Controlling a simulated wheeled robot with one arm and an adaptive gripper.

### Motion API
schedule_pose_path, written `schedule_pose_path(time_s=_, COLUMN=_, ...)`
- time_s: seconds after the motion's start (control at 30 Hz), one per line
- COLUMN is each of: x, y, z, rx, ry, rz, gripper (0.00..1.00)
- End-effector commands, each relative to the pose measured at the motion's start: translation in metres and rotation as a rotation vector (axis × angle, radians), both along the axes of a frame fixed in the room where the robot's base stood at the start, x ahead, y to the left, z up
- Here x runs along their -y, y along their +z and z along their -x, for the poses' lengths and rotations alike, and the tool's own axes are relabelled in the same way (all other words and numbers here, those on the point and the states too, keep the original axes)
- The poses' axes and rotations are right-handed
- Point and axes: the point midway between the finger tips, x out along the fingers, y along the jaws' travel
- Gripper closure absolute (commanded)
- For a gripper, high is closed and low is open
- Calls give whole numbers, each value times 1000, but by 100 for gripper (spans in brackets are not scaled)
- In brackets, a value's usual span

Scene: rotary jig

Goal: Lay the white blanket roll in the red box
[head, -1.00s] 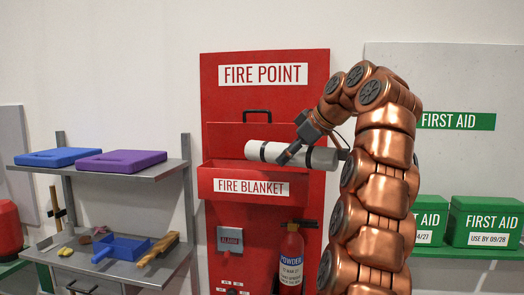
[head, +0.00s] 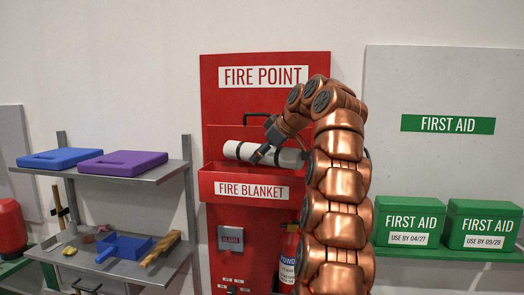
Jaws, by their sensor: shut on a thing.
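The white blanket roll (head: 239,150) has dark bands and lies crosswise in my gripper (head: 262,156). My gripper is shut on the roll near its middle. The red box (head: 219,186), labelled FIRE BLANKET, is fixed to the red FIRE POINT board (head: 220,100). The roll is at the box's opening, just above its front rim in the picture, and tilts slightly down to the right. My arm hides the right end of the roll and the right part of the box. I cannot tell whether the roll touches the box.
An extinguisher (head: 288,262) hangs below the box, partly behind my arm. An alarm box (head: 230,238) is beside it. Steel shelves (head: 165,175) with blue and purple cases stand left. Green FIRST AID boxes (head: 408,222) sit right.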

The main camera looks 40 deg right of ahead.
Motion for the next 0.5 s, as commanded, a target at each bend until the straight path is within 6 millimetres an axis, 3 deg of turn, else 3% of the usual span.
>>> schedule_pose_path(time_s=0.5, x=0, y=-4, z=1, rx=3, ry=-1, rz=2, gripper=100)
